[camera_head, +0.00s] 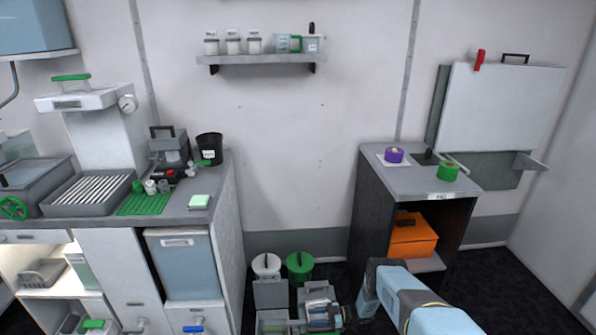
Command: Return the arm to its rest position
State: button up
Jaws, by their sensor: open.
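My arm (412,302) shows at the bottom right as light blue links with a dark joint at the upper left end. It is in front of the right-hand cabinet and over the dark floor. Nothing held can be seen.
The left counter (180,212) carries a press-like machine, a black cup (210,148) and a green mat (146,204). The right cabinet (415,181) carries purple and green rolls and holds an orange box (413,236). Grey containers (272,294) and two lidded buckets (299,265) stand between them.

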jog(key=w+d+r+m+t+h, duration=0.2)
jog(key=w+r+t+h, duration=0.15)
jog(key=w+r, duration=1.1)
jog(key=w+d+r+m+t+h, duration=0.1)
jog(key=w+d+r+t+h, duration=0.3)
jog(key=w+r, duration=1.1)
jog(key=w+d+r+m+t+h, duration=0.1)
jog(key=d+r+m+t+h, duration=0.2)
jog(key=r, duration=1.5)
jog(key=d+r+m+t+h, duration=0.3)
jog(key=d+r+h, duration=0.1)
jog(key=r, duration=1.5)
jog(key=s+d+r+m+h, duration=0.3)
jog(key=s+r, duration=0.8)
jog(key=r, duration=0.3)
jog(key=s+d+r+m+g+h, duration=0.15)
jog(key=s+r, duration=0.25)
jog(key=s, duration=0.4)
jog(key=s+d+r+m+g, duration=0.15)
jog(key=s+r, duration=0.25)
jog(key=s, duration=0.4)
jog(key=s+a+f+m+g, duration=0.1)
jog(key=s+a+m+g, duration=0.1)
jog(key=s, duration=1.7)
jog(key=s+a+f+m+g+y, duration=0.1)
jog(key=s+a+f+g, duration=0.1)
jog(key=s, duration=1.7)
jog(key=shift+a+m, duration=0.15)
jog(key=shift+m, duration=0.25)
